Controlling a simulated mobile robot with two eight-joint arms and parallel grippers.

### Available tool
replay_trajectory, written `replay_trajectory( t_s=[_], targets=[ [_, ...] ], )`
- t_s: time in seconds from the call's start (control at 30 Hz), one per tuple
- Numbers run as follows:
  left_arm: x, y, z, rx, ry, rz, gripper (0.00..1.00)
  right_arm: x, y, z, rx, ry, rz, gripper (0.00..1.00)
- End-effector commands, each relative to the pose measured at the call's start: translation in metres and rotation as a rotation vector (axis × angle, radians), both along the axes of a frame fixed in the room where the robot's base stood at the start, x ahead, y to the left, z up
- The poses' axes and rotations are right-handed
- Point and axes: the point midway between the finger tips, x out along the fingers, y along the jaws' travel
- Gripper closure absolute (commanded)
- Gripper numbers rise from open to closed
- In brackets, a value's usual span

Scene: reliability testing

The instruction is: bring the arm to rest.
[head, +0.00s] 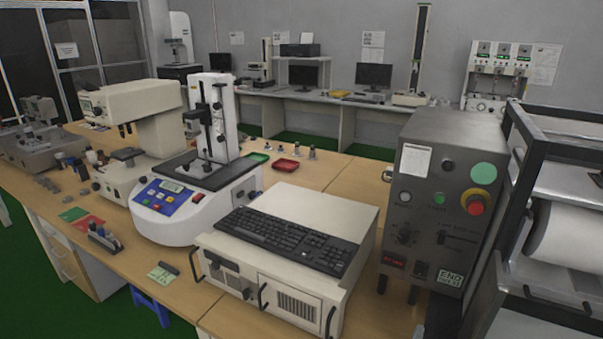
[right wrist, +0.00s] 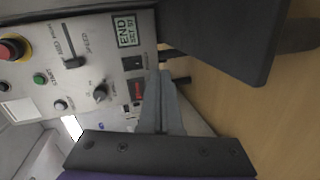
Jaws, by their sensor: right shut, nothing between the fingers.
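My right gripper (right wrist: 160,78) shows in the right wrist view. Its two grey fingers are shut together with nothing between them. They lie in front of the grey control box (right wrist: 85,20), near its small red display (right wrist: 137,90) and black switch (right wrist: 133,63). I cannot tell whether they touch the box. In the head view the control box (head: 445,150) stands upright on the bench, with a red-and-yellow button, a green disc, knobs and an END label. I cannot make out either gripper in the head view. My left gripper is not in view.
A beige computer case (head: 310,215) with a black keyboard (head: 290,238) stands left of the control box. Further left is a white tester (head: 175,215). A black-framed machine with a white roll (head: 565,235) is at the right. Wooden bench (head: 345,175) shows bare behind the case.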

Motion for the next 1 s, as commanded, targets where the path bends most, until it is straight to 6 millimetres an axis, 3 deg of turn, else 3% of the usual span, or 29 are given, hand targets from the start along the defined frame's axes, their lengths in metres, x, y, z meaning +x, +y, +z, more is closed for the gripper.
replay_trajectory(
  t_s=[0.03, 0.1, 0.23, 0.5, 0.7, 1.0],
  targets=[
    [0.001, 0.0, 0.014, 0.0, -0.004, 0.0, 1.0, -0.015, -0.005, 0.01, 0.093, 0.013, -0.044, 1.0],
    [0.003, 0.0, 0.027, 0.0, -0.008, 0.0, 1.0, -0.038, -0.006, 0.011, 0.242, 0.042, -0.11, 1.0],
    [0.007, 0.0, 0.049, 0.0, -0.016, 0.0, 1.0, -0.081, 0.006, 0.009, 0.533, 0.108, -0.222, 1.0],
    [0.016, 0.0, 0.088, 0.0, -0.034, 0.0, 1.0, -0.151, 0.07, 0.015, 1.058, 0.249, -0.358, 1.0],
    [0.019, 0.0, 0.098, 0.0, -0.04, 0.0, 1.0, -0.17, 0.1, 0.022, 1.229, 0.3, -0.382, 1.0],
    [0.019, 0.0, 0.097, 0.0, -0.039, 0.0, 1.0, -0.171, 0.103, 0.021, 1.245, 0.306, -0.383, 1.0]
  ],
)
